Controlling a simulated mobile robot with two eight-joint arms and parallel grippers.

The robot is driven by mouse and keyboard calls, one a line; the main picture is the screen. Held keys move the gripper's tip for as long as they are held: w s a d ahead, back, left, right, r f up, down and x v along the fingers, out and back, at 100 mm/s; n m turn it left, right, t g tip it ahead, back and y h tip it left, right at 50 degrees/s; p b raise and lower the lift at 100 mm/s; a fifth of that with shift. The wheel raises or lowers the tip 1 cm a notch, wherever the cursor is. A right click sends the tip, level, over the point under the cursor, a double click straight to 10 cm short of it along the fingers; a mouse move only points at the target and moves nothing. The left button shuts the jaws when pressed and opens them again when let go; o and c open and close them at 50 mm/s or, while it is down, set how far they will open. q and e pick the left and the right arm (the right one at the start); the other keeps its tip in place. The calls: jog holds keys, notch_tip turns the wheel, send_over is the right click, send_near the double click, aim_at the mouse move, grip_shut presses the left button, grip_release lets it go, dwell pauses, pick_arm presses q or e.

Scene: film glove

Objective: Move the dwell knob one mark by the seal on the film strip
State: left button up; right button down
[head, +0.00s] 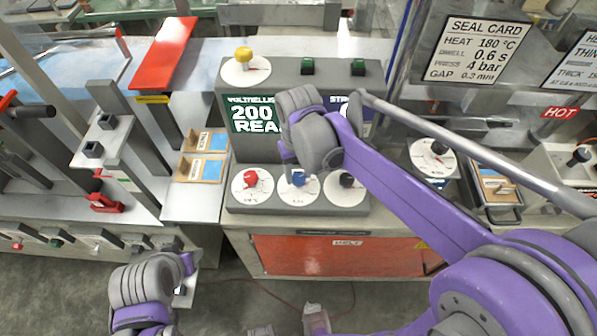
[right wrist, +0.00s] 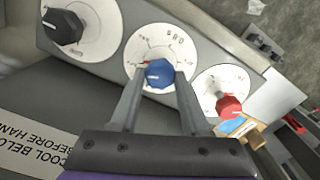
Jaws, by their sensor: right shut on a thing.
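The blue knob (head: 298,177) stands in the middle of a row of dials on the front panel (head: 240,209). In the right wrist view the blue knob (right wrist: 159,73) sits between the two fingers of my right gripper (right wrist: 160,84), which is shut on it. The red knob (head: 251,178) is to its left and the black knob (head: 346,180) to its right. The dial labels are too small to read. Two film strips (head: 210,141) (head: 206,170) with blue patches lie left of the panel. My left gripper (head: 184,272) is low at the left, its fingers unclear.
The seal card (head: 476,50) reads heat 180 °C, dwell 0.6 s, press 4 bar, gap 0.3 mm. My right arm partly covers the display (head: 253,118), showing "200" and "REA". A yellow knob (head: 243,55) and green switches (head: 307,66) are behind. A HOT sign (head: 559,113) is at right.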

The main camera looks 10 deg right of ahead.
aim_at(298, 176)
jog(key=shift+n, duration=0.6)
jog(key=shift+c, duration=1.9)
grip_release()
notch_tip(298, 176, up, 11)
jog(key=shift+p, duration=0.3)
jog(key=shift+f, duration=0.1)
